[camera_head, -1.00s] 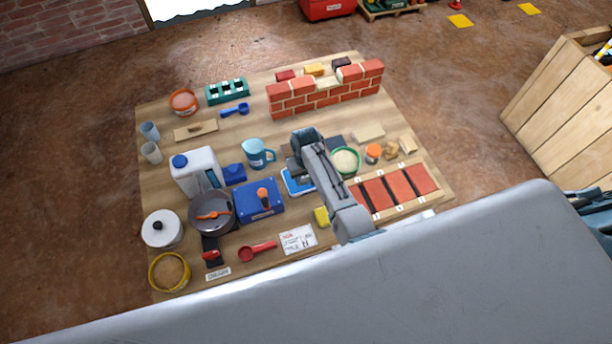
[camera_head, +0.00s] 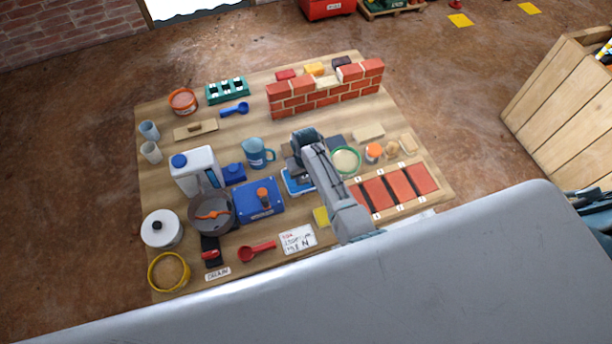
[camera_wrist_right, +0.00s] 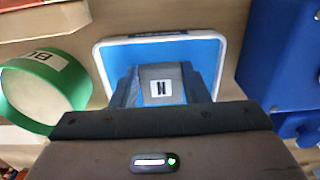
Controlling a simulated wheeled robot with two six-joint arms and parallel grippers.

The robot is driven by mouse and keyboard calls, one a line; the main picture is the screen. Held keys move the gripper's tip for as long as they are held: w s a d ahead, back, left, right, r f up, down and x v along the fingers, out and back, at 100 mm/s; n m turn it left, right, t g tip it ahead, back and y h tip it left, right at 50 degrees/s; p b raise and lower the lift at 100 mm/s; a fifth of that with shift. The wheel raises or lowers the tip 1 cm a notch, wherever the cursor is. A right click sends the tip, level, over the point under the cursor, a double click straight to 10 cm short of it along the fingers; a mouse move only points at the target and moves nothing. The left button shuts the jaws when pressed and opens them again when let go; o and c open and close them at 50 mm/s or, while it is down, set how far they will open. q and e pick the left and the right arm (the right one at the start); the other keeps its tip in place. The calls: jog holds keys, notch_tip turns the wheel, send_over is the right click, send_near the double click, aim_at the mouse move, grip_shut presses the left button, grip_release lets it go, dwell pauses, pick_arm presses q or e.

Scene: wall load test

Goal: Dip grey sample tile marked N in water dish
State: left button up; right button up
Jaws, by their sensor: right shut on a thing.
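The grey sample tile marked N (camera_wrist_right: 161,86) is in the jaws of my right gripper (camera_wrist_right: 160,95), its white label facing the wrist camera. Behind it in that view lies the water dish (camera_wrist_right: 205,50), blue inside with a white rim. I cannot tell whether the tile touches the water. In the head view the dish (camera_head: 297,186) sits mid-table, partly hidden by my right arm. My right gripper (camera_head: 294,165) is over its far side there, and the tile cannot be made out. My left gripper is not in view.
A green ring-shaped container (camera_wrist_right: 45,88) stands left of the dish in the wrist view; a blue box (camera_wrist_right: 280,55) stands right. In the head view, a blue jug (camera_head: 257,154) and the brick wall (camera_head: 325,92) are beyond. Bare wood (camera_head: 220,145) shows left of the jug.

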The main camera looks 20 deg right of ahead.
aim_at(306, 179)
jog(key=shift+f, duration=0.4)
dwell(1.9)
notch_tip(306, 179, up, 7)
jog(key=p, duration=0.8)
dwell(0.7)
